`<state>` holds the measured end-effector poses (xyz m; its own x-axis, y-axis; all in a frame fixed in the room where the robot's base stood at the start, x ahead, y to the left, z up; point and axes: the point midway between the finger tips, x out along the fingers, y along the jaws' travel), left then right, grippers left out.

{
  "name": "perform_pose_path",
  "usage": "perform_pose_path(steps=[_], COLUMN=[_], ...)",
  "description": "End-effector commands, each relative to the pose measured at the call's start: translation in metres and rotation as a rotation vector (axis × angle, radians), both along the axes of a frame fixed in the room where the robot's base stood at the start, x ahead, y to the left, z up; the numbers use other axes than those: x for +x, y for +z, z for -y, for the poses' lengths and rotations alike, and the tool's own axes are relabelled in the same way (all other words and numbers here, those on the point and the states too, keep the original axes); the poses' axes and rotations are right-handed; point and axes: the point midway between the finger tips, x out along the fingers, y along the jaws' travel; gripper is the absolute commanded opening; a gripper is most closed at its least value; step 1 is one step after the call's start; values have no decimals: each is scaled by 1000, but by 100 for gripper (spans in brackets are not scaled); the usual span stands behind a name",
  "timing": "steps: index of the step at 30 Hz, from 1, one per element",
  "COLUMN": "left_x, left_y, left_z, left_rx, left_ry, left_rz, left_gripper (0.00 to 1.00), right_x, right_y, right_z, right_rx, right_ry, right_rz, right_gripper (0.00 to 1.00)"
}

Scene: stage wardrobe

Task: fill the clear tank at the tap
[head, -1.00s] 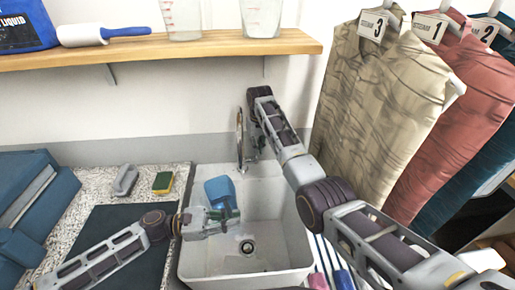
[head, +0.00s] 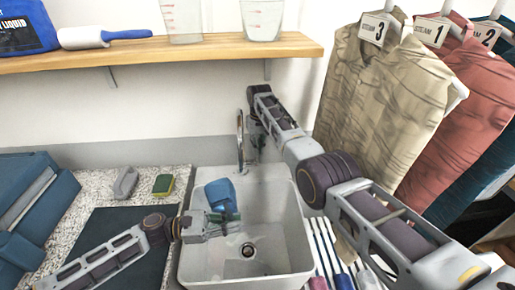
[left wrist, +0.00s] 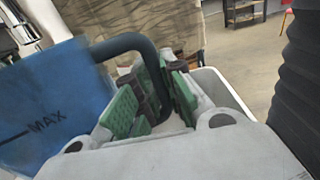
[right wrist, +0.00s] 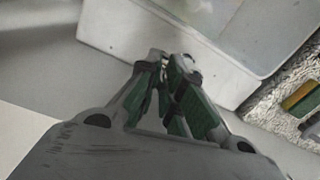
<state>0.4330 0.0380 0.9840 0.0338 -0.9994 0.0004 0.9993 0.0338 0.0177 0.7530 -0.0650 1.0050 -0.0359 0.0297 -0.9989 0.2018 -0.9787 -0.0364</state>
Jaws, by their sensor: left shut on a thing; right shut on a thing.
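The blue-tinted tank (head: 219,191) is held in the left part of the sink, in front of the tap. In the left wrist view the tank (left wrist: 45,105) shows a MAX line and a dark handle (left wrist: 128,44). My left gripper (head: 232,215) is shut on that handle; it also shows in the left wrist view (left wrist: 158,95). The chrome tap (head: 240,140) rises at the back of the sink. My right gripper (head: 259,150) is shut at the tap, on a small part mostly hidden by its fingers (right wrist: 163,75). I cannot make out water flowing or a level in the tank.
The pale sink (head: 285,235) has a dark drain. A sponge (head: 163,185) and a grey brush (head: 125,182) lie on the speckled counter left of it. A wooden shelf (head: 150,53) hangs above. Hanging shirts (head: 380,100) crowd the right side, close to my right arm.

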Motion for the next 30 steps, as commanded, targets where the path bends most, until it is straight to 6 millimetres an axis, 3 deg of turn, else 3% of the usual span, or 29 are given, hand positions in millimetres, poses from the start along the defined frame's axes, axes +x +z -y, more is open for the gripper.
perform_pose_path(steps=[20, 21, 26, 30], left_x=[0, 0, 0, 0], left_y=[1, 1, 1, 1], left_z=[0, 0, 0, 0], left_rx=[-2, -2, -2, -2], left_ry=[0, 0, 0, 0], left_rz=[2, 2, 2, 2], left_gripper=[0, 0, 0, 0], right_x=[-5, -5, -4, -3], right_y=[-3, -3, -2, -1], right_z=[0, 0, 0, 0], right_rx=[-1, -1, -1, 0], right_ry=[0, 0, 0, 0], right_rz=[-42, -42, -38, -34], right_gripper=[0, 11, 31, 32])
